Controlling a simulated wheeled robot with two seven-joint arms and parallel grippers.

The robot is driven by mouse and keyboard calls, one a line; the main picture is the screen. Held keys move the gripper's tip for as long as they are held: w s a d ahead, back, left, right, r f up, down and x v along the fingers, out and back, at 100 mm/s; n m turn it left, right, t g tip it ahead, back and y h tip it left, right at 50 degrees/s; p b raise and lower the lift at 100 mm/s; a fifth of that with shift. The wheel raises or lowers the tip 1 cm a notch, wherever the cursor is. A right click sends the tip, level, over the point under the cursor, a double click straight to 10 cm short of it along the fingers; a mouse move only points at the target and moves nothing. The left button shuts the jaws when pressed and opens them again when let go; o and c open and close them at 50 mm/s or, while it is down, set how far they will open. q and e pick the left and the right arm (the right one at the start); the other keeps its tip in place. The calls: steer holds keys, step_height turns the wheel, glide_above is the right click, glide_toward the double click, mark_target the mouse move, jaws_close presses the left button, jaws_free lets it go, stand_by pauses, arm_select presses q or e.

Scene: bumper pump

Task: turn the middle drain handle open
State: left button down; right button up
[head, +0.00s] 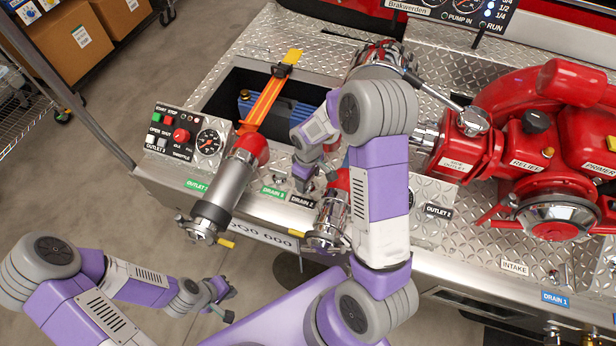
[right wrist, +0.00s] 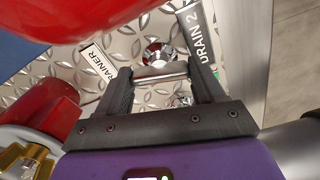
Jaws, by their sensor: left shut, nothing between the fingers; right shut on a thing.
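The drain handle (right wrist: 160,72) is a small chrome bar by a round chrome fitting on the diamond-plate panel. It lies between my right gripper's fingers in the right wrist view, between a label ending in "RAINER" and a "DRAIN 2" label (right wrist: 198,38). My right gripper (head: 304,181) is shut on this handle, pointing down at the panel between the two outlet pipes. The gripper and arm mostly hide the handle in the head view. How far it is turned cannot be told. My left gripper (head: 222,300) is shut and empty, low over the floor in front of the panel.
A metal outlet pipe (head: 228,185) with a red collar stands left of my right gripper, and another outlet (head: 328,215) close right. A gauge box (head: 187,138) sits further left. The red pump (head: 540,150) fills the right.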

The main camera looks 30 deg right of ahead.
steer(key=shift+n, duration=1.6)
steer(key=o, duration=1)
steer(key=shift+o, duration=0.2)
steer(key=shift+r, duration=0.1)
step_height(320, 180, up, 7)
steer(key=shift+r+p, duration=0.2)
steer(key=shift+p, duration=0.8)
